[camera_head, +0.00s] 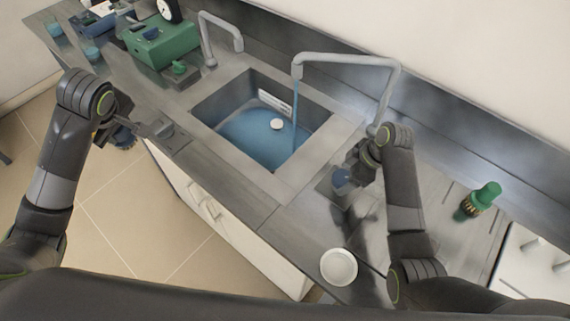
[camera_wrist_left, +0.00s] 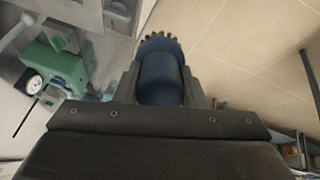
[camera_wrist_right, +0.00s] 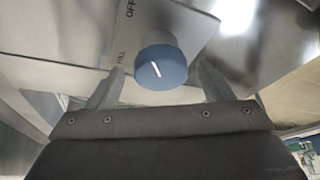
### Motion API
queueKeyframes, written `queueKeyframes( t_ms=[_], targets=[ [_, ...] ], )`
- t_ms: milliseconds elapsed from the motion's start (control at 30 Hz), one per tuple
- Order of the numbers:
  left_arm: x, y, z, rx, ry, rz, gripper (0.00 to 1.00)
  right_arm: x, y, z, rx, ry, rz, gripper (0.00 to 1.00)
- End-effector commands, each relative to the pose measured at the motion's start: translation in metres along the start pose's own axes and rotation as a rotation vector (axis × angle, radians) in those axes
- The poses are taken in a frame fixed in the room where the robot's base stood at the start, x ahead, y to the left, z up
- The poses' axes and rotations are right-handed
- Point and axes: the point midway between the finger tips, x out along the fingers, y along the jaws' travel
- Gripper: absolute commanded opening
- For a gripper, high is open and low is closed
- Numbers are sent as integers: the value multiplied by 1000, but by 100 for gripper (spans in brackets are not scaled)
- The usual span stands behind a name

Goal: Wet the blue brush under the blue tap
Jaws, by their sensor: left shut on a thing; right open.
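The blue brush (camera_head: 122,139) is in my left gripper (camera_head: 138,129), over the floor just off the counter's front edge. In the left wrist view the blue brush (camera_wrist_left: 160,75) sits between the shut fingers, bristles pointing away. The right-hand tap (camera_head: 350,60) has a blue stream (camera_head: 295,103) running into the sink (camera_head: 225,100), which holds blue water. My right gripper (camera_head: 352,170) is open at a blue knob (camera_head: 340,178) beside the sink. In the right wrist view the blue knob (camera_wrist_right: 161,66) lies between the open fingers; contact cannot be told.
A second tap (camera_head: 220,38) has no visible stream. A green box (camera_head: 162,45) and blue cups stand at the back left. A white bowl (camera_head: 339,267) sits near the front edge. A white round thing (camera_head: 277,124) is in the sink.

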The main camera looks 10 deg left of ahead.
Motion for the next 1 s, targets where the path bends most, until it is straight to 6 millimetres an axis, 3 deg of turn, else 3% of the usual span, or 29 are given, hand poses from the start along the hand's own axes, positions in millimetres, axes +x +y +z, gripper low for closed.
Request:
queueKeyframes(
  t_ms=[133,467,767,1000],
  targets=[
    [0,0,0,0,0,0,18,0,0,0,0,0,0,72],
    [0,0,0,0,0,1,18,0,0,0,0,1,-1,29],
    [-8,2,-4,0,0,1,18,-3,-1,-1,39,1,14,29],
    [-28,7,-14,0,0,1,18,-5,-3,-3,170,2,66,29]
  ],
)
